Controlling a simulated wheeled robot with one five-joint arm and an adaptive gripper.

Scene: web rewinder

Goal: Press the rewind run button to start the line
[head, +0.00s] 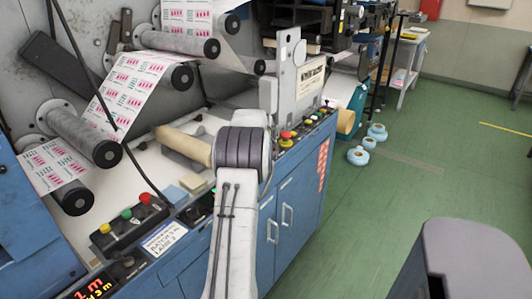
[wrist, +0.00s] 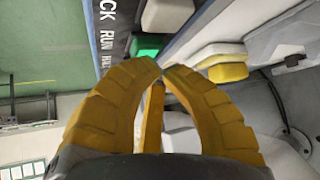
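In the wrist view the two yellow fingers of my gripper (wrist: 158,66) are shut, with their tips together and nothing seen between them. A green button (wrist: 147,46) lies just beyond the tips, beside a dark label strip (wrist: 106,42) reading "RUN". I cannot tell whether the tips touch the button. In the head view my arm hides my gripper. A dark control box (head: 128,226) with yellow, green and red buttons sits at the lower left. Another row of coloured buttons (head: 287,136) is on the machine's edge, right of my arm.
Pale and yellow blocks (wrist: 226,66) sit close right of the fingertips in the wrist view. In the head view, rollers (head: 82,135) carry a printed web (head: 125,85) at the left. Blue cabinet doors (head: 292,205) stand below. The green floor (head: 420,170) to the right is mostly clear.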

